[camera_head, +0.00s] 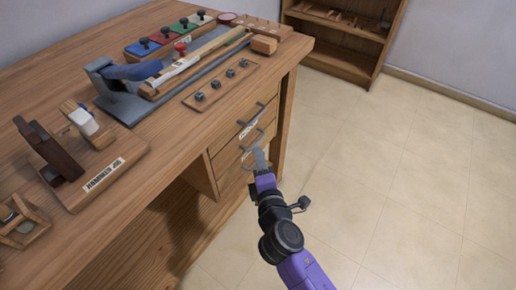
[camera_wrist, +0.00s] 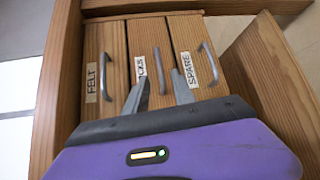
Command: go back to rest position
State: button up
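My gripper (camera_head: 257,158) is in front of the drawers at the front of the wooden workbench (camera_head: 105,215). In the wrist view my gripper (camera_wrist: 160,78) has its two grey fingers apart, with a gap between them. The metal handle of the middle drawer (camera_wrist: 158,70) shows in that gap; I cannot tell whether the fingers touch it. Nothing is visibly held. The drawer labelled FELT (camera_wrist: 92,75) and the drawer labelled SPARE (camera_wrist: 194,68) lie on either side, and their fronts look closed. The middle label is partly hidden by a finger.
On the bench are a hammer jig (camera_head: 105,185), a grey clamp-like fixture (camera_head: 120,105), a strip with several dark knobs (camera_head: 220,85) and coloured blocks (camera_head: 165,38). A shelf (camera_head: 345,30) stands at the back. The floor (camera_head: 410,170) to the right is clear.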

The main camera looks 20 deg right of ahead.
jog(key=shift+s+a+r, duration=0.1)
jog(key=shift+s, duration=0.6)
